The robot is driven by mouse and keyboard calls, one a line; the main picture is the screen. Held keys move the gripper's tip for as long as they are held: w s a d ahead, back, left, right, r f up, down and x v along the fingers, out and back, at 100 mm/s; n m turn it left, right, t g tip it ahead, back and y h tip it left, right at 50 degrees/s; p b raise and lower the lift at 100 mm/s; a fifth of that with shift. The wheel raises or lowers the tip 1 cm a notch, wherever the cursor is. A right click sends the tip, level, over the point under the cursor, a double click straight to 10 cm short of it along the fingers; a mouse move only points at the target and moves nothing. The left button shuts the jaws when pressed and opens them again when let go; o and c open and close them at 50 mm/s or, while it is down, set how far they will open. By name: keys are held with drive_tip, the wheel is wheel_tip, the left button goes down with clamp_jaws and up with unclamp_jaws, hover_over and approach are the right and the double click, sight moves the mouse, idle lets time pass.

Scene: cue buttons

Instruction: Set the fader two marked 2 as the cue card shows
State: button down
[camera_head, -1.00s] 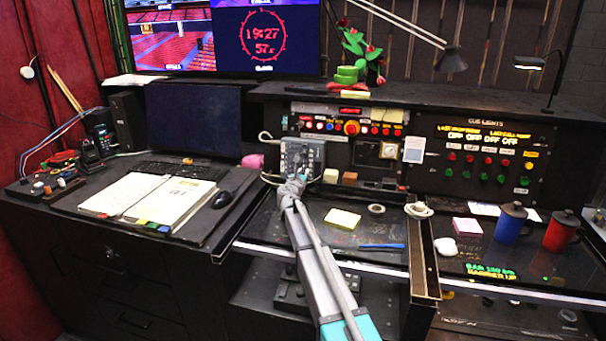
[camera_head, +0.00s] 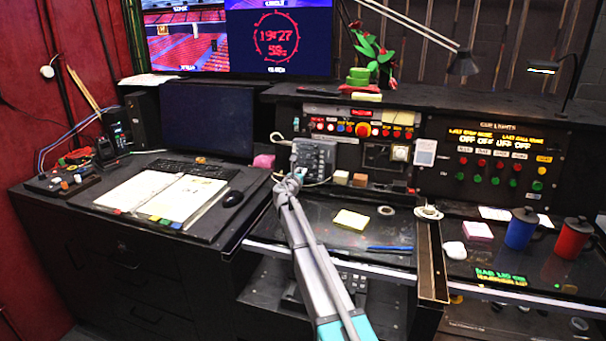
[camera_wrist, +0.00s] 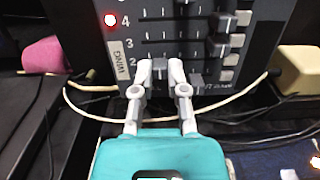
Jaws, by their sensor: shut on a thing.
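The fader box (camera_head: 317,157) is dark grey and stands at the left end of the console. In the wrist view its face (camera_wrist: 190,12) shows horizontal slots with numbers at the left; 4, 3 and 2 are readable. My gripper (camera_wrist: 160,69) is at the row marked 2, its two pale fingertips closed on the small grey knob of fader two (camera_wrist: 159,73). The fingers partly hide that knob and its scale. Other fader knobs (camera_wrist: 219,47) sit further right in rows above. A pale card (camera_head: 425,152) is on the console; its marks are too small to read.
A red light (camera_wrist: 110,20) glows beside the 4. Pale cables (camera_wrist: 85,112) loop below the box. A pink block (camera_head: 264,161) and a tan block (camera_head: 341,177) stand either side. A yellow note pad (camera_head: 351,219) lies on the desk in front.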

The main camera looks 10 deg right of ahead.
drive_tip(key=c, duration=0.6)
unclamp_jaws()
drive_tip(key=shift+s+d, duration=0.1)
drive_tip(key=shift+d, duration=0.1)
drive_tip(key=shift+c, duration=0.2)
drive_tip(key=shift+s, duration=0.1)
drive_tip(key=v, duration=1.2)
